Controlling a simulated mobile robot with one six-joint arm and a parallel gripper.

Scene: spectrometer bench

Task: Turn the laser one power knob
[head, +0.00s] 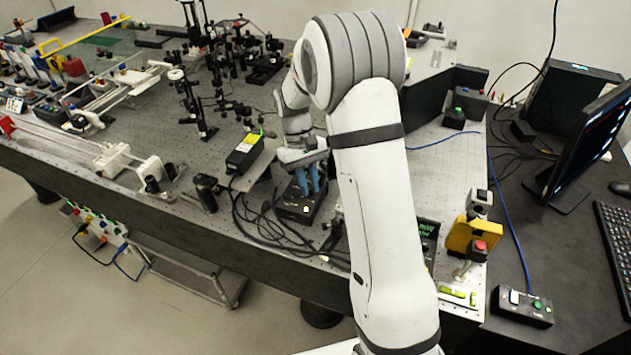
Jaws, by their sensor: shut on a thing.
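A small black control box (293,211) with a white button on its front part sits near the front edge of the optical bench. My gripper (308,187), with blue fingers, reaches down onto the top of this box. The fingers are close together and shut on a knob on the box. The knob itself is hidden between the fingers, and its turn angle cannot be seen. A black laser unit (245,153) with a yellow label stands just behind and left of the box.
Dense optics posts (195,100) stand behind. A yellow device with a red button (470,238) stands at the right. A monitor (590,140) and keyboard (615,235) occupy the side desk.

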